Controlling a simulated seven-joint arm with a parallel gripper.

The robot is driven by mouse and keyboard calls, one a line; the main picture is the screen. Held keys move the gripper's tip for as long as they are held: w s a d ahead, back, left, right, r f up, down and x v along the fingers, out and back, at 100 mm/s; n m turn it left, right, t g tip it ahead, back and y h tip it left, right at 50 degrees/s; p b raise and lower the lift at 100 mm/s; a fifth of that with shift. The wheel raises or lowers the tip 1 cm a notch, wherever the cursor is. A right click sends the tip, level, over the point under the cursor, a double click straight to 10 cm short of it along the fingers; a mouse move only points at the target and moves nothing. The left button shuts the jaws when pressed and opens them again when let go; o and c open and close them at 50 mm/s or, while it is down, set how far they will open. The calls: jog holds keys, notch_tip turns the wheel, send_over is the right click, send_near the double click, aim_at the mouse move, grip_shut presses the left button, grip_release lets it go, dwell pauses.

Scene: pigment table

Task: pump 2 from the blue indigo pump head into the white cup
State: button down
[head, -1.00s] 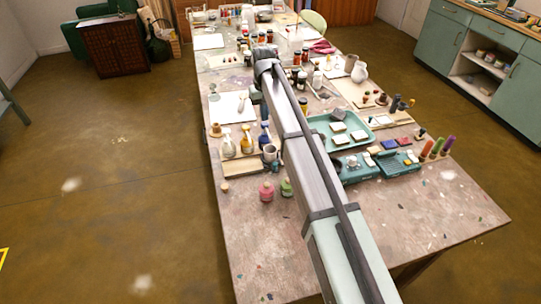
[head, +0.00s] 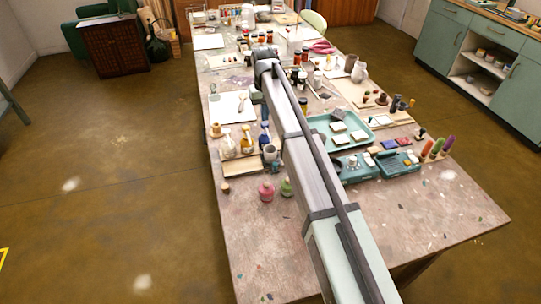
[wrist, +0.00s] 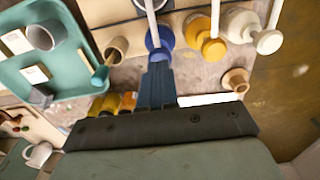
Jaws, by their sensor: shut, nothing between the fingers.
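The blue indigo pump bottle (head: 265,140) stands in a row beside a yellow and a cream one, left of my arm. In the wrist view its round blue pump head (wrist: 159,40) has a pale spout pointing toward the top. The white cup (head: 270,152) stands just in front of the blue bottle, partly hidden by my arm in the head view. My gripper (wrist: 157,70) is shut and empty, its blue fingertips right at the near side of the blue pump head. I cannot tell whether they touch it.
The yellow pump (wrist: 203,32) and cream pump (wrist: 243,28) stand close beside the blue one. The table's front area (head: 270,240) is clear.

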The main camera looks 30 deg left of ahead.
jog(key=shift+f, duration=0.15)
jog(key=shift+f, duration=0.35)
jog(key=shift+f, duration=1)
jog(key=shift+r, duration=1.5)
